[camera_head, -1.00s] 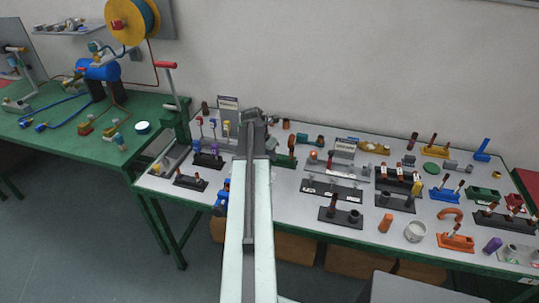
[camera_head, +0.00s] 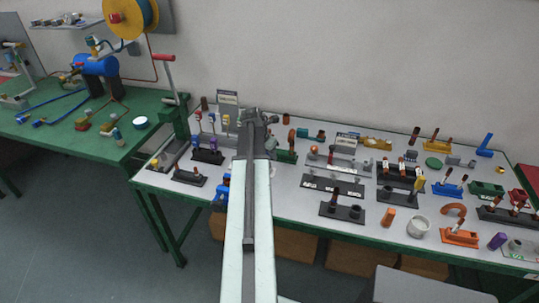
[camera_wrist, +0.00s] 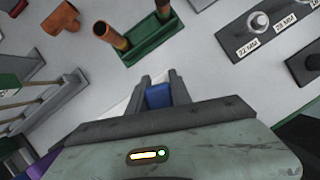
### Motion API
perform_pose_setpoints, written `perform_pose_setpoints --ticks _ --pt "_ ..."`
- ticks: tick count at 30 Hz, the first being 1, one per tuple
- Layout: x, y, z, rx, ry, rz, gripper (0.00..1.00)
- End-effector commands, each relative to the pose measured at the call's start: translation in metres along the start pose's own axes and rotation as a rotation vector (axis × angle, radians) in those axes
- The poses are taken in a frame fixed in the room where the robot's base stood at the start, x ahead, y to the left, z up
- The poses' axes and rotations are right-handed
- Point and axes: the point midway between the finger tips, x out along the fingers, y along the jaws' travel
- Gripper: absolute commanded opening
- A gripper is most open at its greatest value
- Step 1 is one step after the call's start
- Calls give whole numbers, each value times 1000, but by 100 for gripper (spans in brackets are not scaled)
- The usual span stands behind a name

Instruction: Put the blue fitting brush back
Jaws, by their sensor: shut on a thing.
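My gripper (camera_wrist: 157,92) shows in the wrist view with its two grey fingers shut on a blue piece (camera_wrist: 158,97), which I take to be the blue fitting brush. Only a small part of it shows; the rest is hidden between the fingers and behind the gripper body. In the head view my gripper (camera_head: 258,118) is at the end of my outstretched arm, above the back middle of the grey table (camera_head: 285,220). The held piece cannot be made out there. A green holder (camera_wrist: 155,40) with copper-coloured parts lies just beyond the fingertips in the wrist view.
A black stand (camera_head: 208,156) with coloured-top tools is left of my arm, near a small sign (camera_head: 228,97). A blue thing (camera_head: 222,190) is at the table's front edge. Black labelled blocks (camera_head: 332,187) and several fittings crowd the right side. A green table (camera_head: 70,140) stands left.

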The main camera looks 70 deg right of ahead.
Motion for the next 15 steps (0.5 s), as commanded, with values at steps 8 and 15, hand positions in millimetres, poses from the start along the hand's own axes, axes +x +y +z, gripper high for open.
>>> perform_pose_setpoints --ticks 8,15 --pt "9 0 -4 0 0 0 0" --pt "16 0 -7 0 0 0 0"
